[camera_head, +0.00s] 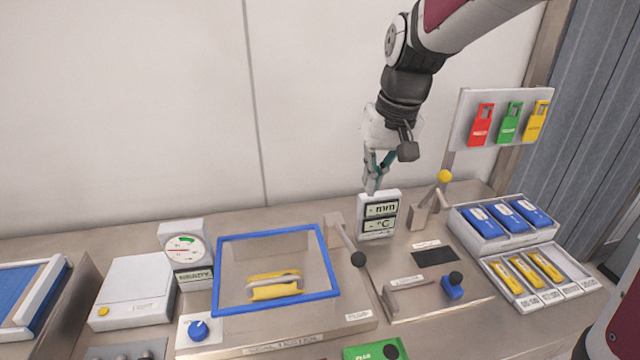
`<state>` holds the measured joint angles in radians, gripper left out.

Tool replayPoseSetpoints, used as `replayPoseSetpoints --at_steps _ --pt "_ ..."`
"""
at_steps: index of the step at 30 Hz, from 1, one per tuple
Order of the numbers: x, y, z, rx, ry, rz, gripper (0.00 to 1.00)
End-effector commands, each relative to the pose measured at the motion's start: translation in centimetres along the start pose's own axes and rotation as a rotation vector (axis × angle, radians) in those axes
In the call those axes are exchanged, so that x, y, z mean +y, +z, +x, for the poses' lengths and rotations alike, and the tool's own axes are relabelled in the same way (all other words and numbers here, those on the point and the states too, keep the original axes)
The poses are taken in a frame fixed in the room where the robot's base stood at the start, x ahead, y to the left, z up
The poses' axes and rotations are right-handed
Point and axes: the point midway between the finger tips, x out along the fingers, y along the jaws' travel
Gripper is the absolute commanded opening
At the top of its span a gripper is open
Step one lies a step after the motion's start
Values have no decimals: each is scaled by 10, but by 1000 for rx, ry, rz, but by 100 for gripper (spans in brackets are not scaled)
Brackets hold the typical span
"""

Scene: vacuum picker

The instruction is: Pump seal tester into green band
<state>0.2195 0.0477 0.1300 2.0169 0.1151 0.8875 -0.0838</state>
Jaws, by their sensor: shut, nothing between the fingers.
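The seal tester is a clear chamber with a blue frame (226,275), and a yellow and grey item (275,285) lies inside it. A round white gauge (186,252) with a green band near its top stands at its left; the needle seems to lie left of the band, but it is small. A label that seems to say READY is below the dial. A lever with a black ball knob (358,259) slants at the chamber's right side. My gripper (373,188) is shut and empty, pointing down just above the mm/°C display, apart from the lever.
The mm/°C display (378,217) stands right under my gripper. A lever with a yellow knob (444,176) is to its right. A blue dial (198,330) sits front left of the chamber. Trays of blue packs (506,218) and yellow items (528,273) fill the right side.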

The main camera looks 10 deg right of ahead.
Motion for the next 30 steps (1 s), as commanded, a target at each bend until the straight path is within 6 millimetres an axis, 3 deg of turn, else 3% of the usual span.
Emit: replayPoseSetpoints --at_steps 10,14,30 --pt "0 0 2 -1 0 -1 0" --pt "0 1 12 -5 0 0 0" --pt "0 8 106 -6 0 -1 0"
